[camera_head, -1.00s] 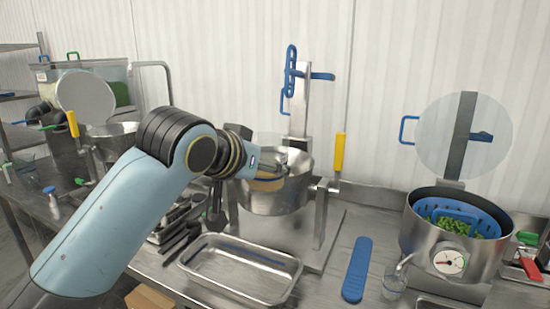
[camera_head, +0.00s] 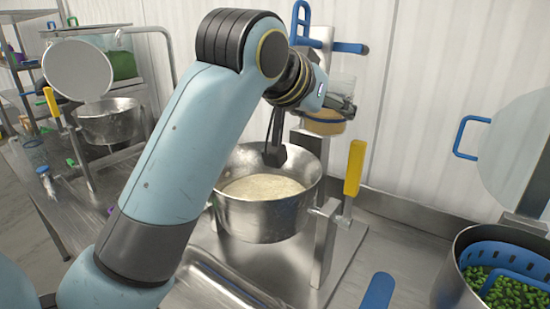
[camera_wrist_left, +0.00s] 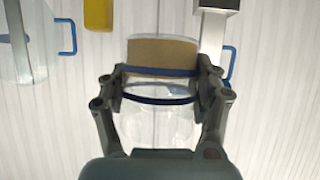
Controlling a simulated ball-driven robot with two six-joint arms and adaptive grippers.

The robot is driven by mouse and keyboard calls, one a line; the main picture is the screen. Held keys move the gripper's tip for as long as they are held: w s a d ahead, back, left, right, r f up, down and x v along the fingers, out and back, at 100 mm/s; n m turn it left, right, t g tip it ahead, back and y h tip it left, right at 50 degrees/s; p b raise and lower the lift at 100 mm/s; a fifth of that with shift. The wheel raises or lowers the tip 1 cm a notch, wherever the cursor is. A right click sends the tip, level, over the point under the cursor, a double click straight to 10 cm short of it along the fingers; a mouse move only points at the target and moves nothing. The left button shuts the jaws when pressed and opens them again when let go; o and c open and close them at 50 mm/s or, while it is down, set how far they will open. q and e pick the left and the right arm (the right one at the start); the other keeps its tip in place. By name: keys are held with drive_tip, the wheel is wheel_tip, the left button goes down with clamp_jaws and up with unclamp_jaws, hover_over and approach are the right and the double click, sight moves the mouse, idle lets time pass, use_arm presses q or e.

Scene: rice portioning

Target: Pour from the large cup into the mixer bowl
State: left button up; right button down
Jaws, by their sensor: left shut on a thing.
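The large cup (camera_head: 325,126) is clear, with tan contents. My left gripper (camera_head: 343,104) is shut on it and holds it above the back right part of the mixer bowl's rim. It looks about upright, with the contents low in it. In the left wrist view, the fingers (camera_wrist_left: 165,75) hug the cup (camera_wrist_left: 158,122) from both sides near a blue band, and the tan mass (camera_wrist_left: 162,52) stays inside. The steel mixer bowl (camera_head: 262,222) holds a pale, grainy mass. My arm hides part of the bowl's left side. My right gripper is out of view.
A yellow-handled lever (camera_head: 354,168) stands at the bowl's right. The mixer's post with a blue handle (camera_head: 335,47) rises behind. A pot with a blue basket (camera_head: 487,255) of green pieces stands at the right. A steel tray (camera_head: 215,287) lies in front, partly hidden.

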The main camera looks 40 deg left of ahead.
use_arm(q)
drive_tip(key=shift+s+a+f+n, duration=0.15)
drive_tip(key=shift+a+f+n, duration=0.15)
drive_tip(key=shift+f, duration=0.1)
drive_tip(key=shift+a+f+n+h, duration=0.15)
drive_tip(key=shift+f+n+h, duration=0.15)
drive_tip(key=shift+f+h, duration=0.2)
drive_tip(key=shift+s+a+f, duration=0.1)
drive_tip(key=shift+f, duration=0.25)
drive_tip(key=shift+n+t+h, duration=0.3)
drive_tip(key=shift+n+h, duration=0.4)
drive_tip(key=f, duration=0.4)
drive_tip(key=a+f, duration=0.1)
drive_tip(key=f, duration=0.1)
drive_tip(key=shift+f, duration=0.35)
drive_tip(key=shift+s+a+r+n+t+h, duration=0.15)
drive_tip(key=shift+a+r+n+h, duration=0.1)
drive_tip(key=shift+a+n+h, duration=0.25)
drive_tip(key=shift+a+r+n+t+h, duration=0.2)
drive_tip(key=shift+a+n+h, duration=0.1)
drive_tip(key=shift+a+n, duration=0.3)
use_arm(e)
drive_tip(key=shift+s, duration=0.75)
use_arm(q)
drive_tip(key=shift+a+f+n+h, duration=0.15)
drive_tip(key=shift+f+n+h, duration=0.2)
drive_tip(key=shift+n, duration=0.25)
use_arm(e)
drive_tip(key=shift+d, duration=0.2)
